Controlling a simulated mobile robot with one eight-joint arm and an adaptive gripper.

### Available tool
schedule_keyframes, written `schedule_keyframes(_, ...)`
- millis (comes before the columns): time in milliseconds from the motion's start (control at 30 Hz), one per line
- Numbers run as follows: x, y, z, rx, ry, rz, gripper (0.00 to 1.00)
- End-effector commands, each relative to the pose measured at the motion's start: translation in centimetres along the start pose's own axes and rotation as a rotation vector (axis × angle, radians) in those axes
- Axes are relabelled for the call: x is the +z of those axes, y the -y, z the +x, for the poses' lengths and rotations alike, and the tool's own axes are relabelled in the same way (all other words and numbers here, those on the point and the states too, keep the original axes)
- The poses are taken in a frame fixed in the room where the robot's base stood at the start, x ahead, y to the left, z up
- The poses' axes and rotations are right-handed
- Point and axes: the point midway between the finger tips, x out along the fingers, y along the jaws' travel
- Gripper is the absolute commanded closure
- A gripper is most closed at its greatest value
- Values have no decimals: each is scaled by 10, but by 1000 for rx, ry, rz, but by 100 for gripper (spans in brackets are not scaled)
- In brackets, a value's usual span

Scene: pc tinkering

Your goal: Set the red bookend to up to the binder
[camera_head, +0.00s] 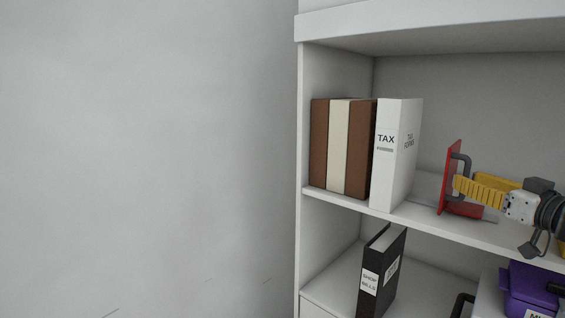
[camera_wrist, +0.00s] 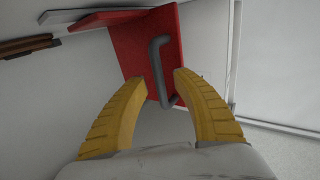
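The red bookend (camera_head: 449,178) stands upright on the upper shelf, to the right of the white TAX binder (camera_head: 394,160), with a gap between them. Its grey handle (camera_head: 466,163) faces right, towards my gripper (camera_head: 457,186). In the wrist view, the red bookend (camera_wrist: 135,45) and its grey handle (camera_wrist: 156,65) are ahead of my gripper (camera_wrist: 162,80). The yellow fingers are apart, one on each side of the handle's lower part. I see no clear contact with the handle. The TAX binder stands upright against brown and cream books.
Brown and cream books (camera_head: 340,147) stand at the left end of the upper shelf (camera_head: 425,222). On the shelf below are a black SHOP BILLS binder (camera_head: 380,272) and a purple box (camera_head: 525,285). The shelf unit's top panel (camera_head: 430,25) lies above.

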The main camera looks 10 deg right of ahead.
Motion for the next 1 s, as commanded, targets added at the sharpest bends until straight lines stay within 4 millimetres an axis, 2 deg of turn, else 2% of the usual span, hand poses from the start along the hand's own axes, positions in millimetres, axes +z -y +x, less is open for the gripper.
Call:
schedule_keyframes(167,0,0,15,-1,0,0,66)
schedule_keyframes(467,0,0,17,1,0,0,67)
schedule_keyframes(500,0,0,17,1,0,0,79)
schedule_keyframes(567,0,0,17,1,0,0,98)
schedule_keyframes(600,0,0,17,1,0,0,100)
schedule_keyframes(833,1,4,22,-2,1,0,100)
schedule_keyframes(1000,1,26,53,-6,0,0,100)
